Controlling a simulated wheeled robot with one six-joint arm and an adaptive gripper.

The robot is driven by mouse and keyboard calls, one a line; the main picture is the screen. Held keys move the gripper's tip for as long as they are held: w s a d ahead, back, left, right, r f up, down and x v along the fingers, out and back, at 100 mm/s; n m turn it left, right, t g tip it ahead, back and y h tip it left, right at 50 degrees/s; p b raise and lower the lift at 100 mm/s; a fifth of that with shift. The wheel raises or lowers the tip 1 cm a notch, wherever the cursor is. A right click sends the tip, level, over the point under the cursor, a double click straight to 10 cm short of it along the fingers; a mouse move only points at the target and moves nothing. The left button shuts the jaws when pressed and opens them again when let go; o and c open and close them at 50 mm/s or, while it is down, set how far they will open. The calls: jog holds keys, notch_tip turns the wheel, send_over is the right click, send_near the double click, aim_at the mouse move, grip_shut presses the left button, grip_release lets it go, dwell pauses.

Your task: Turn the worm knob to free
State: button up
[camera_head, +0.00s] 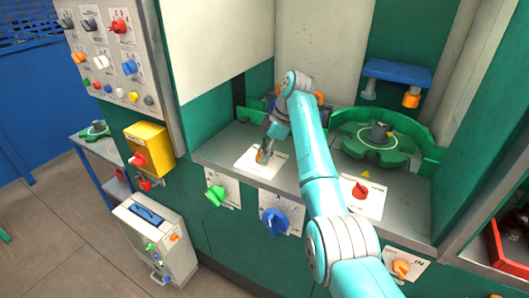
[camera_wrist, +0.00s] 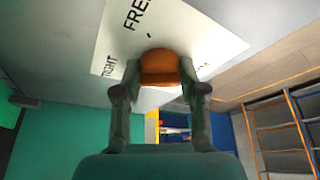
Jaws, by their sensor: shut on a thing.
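The worm knob, an orange knob (camera_wrist: 160,66), stands on a white label plate (camera_wrist: 205,52) in the wrist view. The plate reads "FREE" above the knob and "TIGHT" at the left; a label at the right is too small to read. My gripper (camera_wrist: 158,88) is shut on the knob, one finger on each side. In the head view my gripper (camera_head: 265,152) reaches down to the white plate (camera_head: 275,164) on the grey worktop, and a bit of the orange knob (camera_head: 259,156) shows. Which label the knob points at I cannot tell.
A red knob (camera_head: 360,190) on its own plate and a green gear-like wheel (camera_head: 375,156) stand right of my arm. A green knob (camera_head: 215,194) and a blue knob (camera_head: 274,222) are on the front panel below. A yellow box (camera_head: 148,143) hangs at the left.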

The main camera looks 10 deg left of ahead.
jog(key=m+t, duration=0.1)
jog(key=m, duration=0.3)
jog(key=shift+s+m+t, duration=0.2)
jog(key=shift+m+t, duration=0.1)
jog(key=shift+t, duration=0.1)
jog(key=m+t, duration=0.1)
jog(key=m, duration=0.2)
jog(key=shift+s+m, duration=0.1)
jog(key=shift+m, duration=0.2)
jog(key=m+t+h, duration=0.1)
jog(key=m, duration=0.2)
jog(key=shift+s+a, duration=0.1)
jog(key=shift+a, duration=0.05)
jog(key=shift+m+t+h, duration=0.6)
jog(key=shift+m+h, duration=0.2)
jog(key=shift+m, duration=1.3)
jog(key=o, duration=1.1)
jog(key=shift+o, duration=0.2)
jog(key=shift+a, duration=0.1)
